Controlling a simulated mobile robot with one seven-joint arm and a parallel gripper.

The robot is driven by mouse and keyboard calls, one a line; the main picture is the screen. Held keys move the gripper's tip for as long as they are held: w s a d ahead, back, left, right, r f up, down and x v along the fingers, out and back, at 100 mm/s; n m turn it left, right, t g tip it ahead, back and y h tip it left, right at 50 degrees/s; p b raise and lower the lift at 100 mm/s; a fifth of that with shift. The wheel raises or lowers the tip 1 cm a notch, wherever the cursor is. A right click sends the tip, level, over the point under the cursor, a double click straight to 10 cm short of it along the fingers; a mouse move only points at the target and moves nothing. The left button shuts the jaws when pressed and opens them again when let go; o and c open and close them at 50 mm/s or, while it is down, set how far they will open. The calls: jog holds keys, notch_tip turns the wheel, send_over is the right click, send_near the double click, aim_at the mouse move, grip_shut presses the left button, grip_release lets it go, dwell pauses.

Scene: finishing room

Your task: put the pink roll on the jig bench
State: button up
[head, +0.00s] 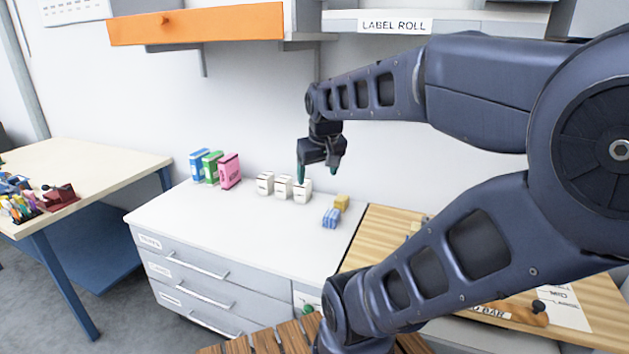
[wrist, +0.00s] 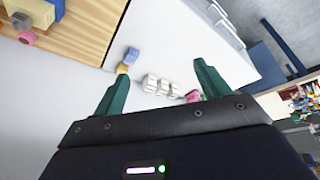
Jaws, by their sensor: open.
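My gripper (head: 318,172) is open and empty, held above the white drawer cabinet with its fingers pointing down. In the wrist view, its two green fingers (wrist: 160,82) are spread wide with nothing between them. I cannot make out a pink roll for sure. A small pink round thing (wrist: 27,38) lies at the top left of the wrist view, on or by a wood-topped surface (wrist: 85,22); it may be the roll. In the head view, the wooden top (head: 385,222) is right of the cabinet, partly hidden by my arm. I cannot tell which surface is the jig bench.
The white cabinet top (head: 190,220) holds blue, green and pink boxes (head: 229,171), several small white boxes (head: 283,187), a blue striped block (head: 331,217) and a yellow one (head: 342,202). Shelves with an orange front (head: 200,24) hang above. A cluttered table (head: 95,160) stands left.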

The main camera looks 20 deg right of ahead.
jog(key=shift+m+y, duration=0.3)
jog(key=s+a, duration=0.2)
jog(key=s, duration=0.1)
jog(key=shift+s+a+f, duration=0.1)
jog(key=shift+a+f, duration=0.05)
jog(key=shift+f, duration=0.25)
dwell(0.8)
